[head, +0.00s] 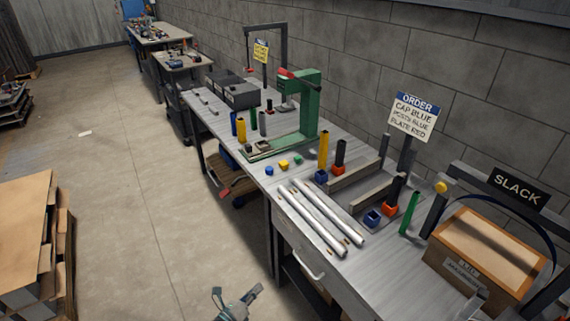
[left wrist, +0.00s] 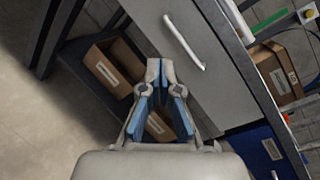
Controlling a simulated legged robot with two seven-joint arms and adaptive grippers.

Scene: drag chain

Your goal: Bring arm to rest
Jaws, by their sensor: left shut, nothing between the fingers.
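My left gripper (head: 236,300) shows at the bottom of the head view, over the floor in front of the workbench (head: 352,262) and apart from it. In the left wrist view the same gripper (left wrist: 153,66) has its fingertips together, with nothing held. Behind it there are the grey drawer front with its white handle (left wrist: 184,42) and cardboard boxes (left wrist: 108,66) on a lower shelf. My right gripper is in neither view.
The bench carries two pale rails (head: 312,218), a green press (head: 308,105), coloured posts and blocks, an order sign (head: 413,116) and a wooden box (head: 492,250) by the SLACK sign. Stacked cardboard (head: 25,235) stands at left. The floor (head: 140,190) between is clear.

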